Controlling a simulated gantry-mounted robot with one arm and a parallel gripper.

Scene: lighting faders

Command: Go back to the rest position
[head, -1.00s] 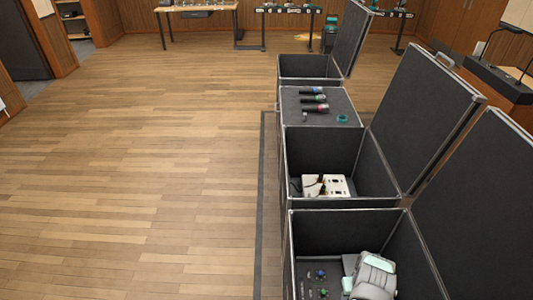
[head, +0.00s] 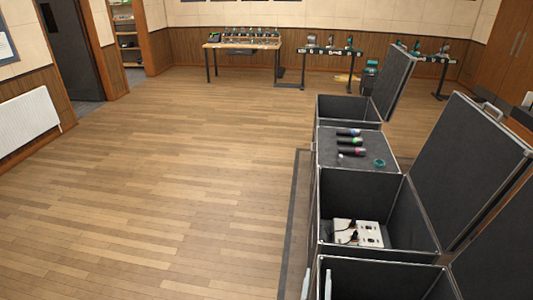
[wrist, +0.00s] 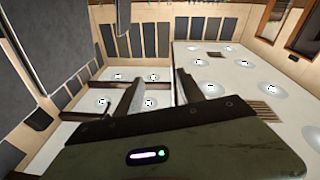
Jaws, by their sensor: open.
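My gripper (wrist: 158,92) shows in the wrist view with its two dark fingers apart and nothing between them. It points up toward a pale ceiling with several round lamps. A dark grey padded panel (wrist: 55,50) fills the upper left of that view, apart from the fingers. I cannot make out the gripper in the head view. There a white control box (head: 358,233) with dark parts on top lies inside an open black case (head: 400,215), with nothing of mine touching it.
Open cases with raised lids (head: 470,165) line the right side. Microphones (head: 350,141) and a teal ring (head: 379,163) lie on a closed case top. A wooden table (head: 243,44) and dark stands are at the back. The wooden floor (head: 150,190) at left is clear.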

